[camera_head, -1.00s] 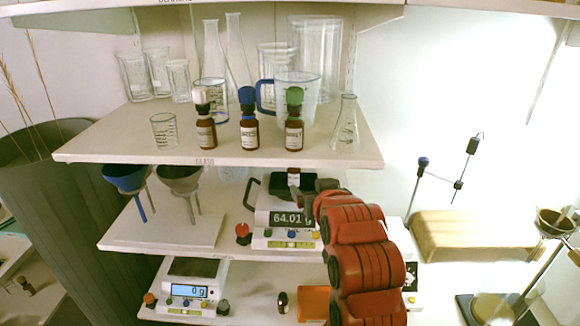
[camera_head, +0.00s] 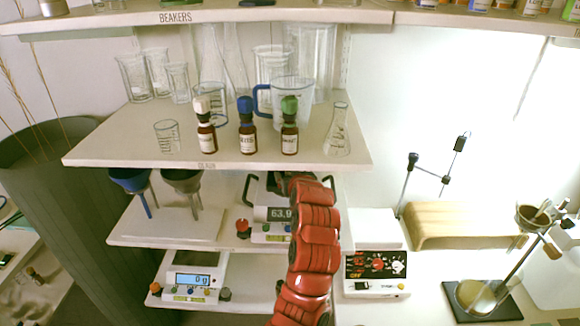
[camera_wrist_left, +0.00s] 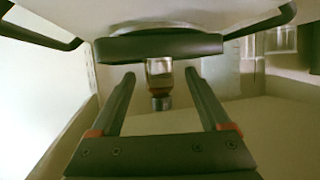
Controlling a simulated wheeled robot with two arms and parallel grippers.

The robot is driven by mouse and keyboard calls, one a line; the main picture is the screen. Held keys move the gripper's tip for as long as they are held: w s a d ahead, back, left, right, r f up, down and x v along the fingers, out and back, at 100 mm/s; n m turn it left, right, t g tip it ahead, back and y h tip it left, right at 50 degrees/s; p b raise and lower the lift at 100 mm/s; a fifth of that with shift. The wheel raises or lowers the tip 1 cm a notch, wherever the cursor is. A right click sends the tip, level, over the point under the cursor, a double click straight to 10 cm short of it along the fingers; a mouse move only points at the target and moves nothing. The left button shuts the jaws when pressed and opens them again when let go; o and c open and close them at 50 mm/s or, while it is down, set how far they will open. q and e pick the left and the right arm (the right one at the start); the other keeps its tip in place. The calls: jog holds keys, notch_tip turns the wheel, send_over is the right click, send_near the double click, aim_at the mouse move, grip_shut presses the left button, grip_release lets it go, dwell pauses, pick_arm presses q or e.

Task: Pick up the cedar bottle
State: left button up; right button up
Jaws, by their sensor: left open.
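A small bottle (camera_wrist_left: 160,85) with a pale label and dark cap stands on the balance pan (camera_wrist_left: 160,46); the left wrist view shows it upside down. Its label is too small to read, so I cannot tell whether it is cedar. My left gripper (camera_wrist_left: 160,74) is open, with one finger on each side of the bottle. In the head view my left gripper (camera_head: 285,181) reaches the balance (camera_head: 262,228) on the middle shelf and hides the bottle. Three brown bottles stand on the shelf above, with white (camera_head: 206,128), blue (camera_head: 247,128) and green (camera_head: 289,128) caps. My right gripper is out of view.
The upper shelf edge (camera_head: 130,162) runs above my left gripper. Funnels (camera_head: 182,182) stand left of the balance. A second balance (camera_head: 190,278) is on the lower shelf. A hotplate (camera_head: 376,272) stands right of my arm. Glassware (camera_head: 292,100) stands behind the three bottles.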

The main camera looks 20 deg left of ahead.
pick_arm(q)
jog(key=shift+w+a+f, duration=0.2)
jog(key=shift+w+a, duration=0.05)
jog(key=shift+w, duration=0.3)
grip_shut()
